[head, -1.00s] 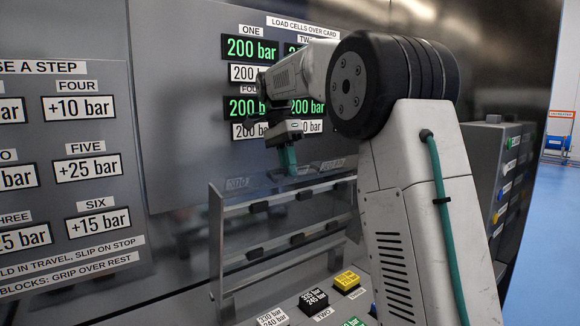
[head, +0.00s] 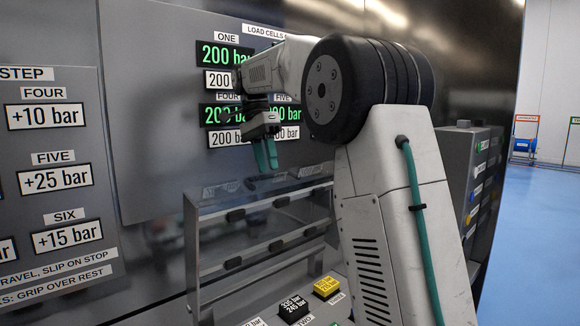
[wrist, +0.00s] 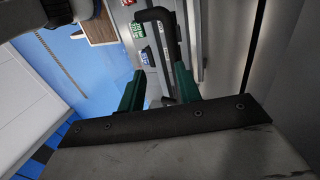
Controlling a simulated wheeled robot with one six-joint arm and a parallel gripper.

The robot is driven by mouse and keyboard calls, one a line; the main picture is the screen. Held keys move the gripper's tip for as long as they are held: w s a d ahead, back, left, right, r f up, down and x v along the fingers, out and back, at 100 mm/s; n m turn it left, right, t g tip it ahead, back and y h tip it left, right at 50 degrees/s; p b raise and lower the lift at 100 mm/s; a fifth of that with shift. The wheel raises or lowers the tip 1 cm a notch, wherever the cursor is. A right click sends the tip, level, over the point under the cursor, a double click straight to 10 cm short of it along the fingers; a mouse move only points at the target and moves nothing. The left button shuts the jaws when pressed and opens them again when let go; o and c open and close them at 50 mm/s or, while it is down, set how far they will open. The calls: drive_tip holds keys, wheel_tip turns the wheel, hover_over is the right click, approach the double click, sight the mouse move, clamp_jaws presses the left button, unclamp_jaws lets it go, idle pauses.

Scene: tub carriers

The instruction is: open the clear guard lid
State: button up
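The clear guard lid (head: 262,206) is a see-through panel with grey rails and black pads, low on the machine front in the head view. I cannot tell its exact angle. My gripper (head: 265,166) points down just above the lid's upper rail, with a visible gap. Its two green fingers are apart and empty in the head view. In the wrist view my gripper (wrist: 158,82) also shows spread fingers, with a black bent bar (wrist: 157,14) beyond and between them. I cannot tell whether this bar is the lid's handle; no contact is visible.
Black and yellow labelled blocks (head: 326,286) stand below the lid, to the right. Pressure displays (head: 228,54) are on the wall behind my arm. A grey box with coloured buttons (head: 474,175) stands at the right. Blue floor (head: 535,240) is open beyond it.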

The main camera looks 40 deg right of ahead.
drive_tip(key=s+a+r, duration=0.1)
drive_tip(key=s+a, duration=0.2)
drive_tip(key=s, duration=1.1)
drive_tip(key=shift+s+r, duration=0.15)
drive_tip(key=shift+r, duration=0.05)
drive_tip(key=shift+a, duration=0.1)
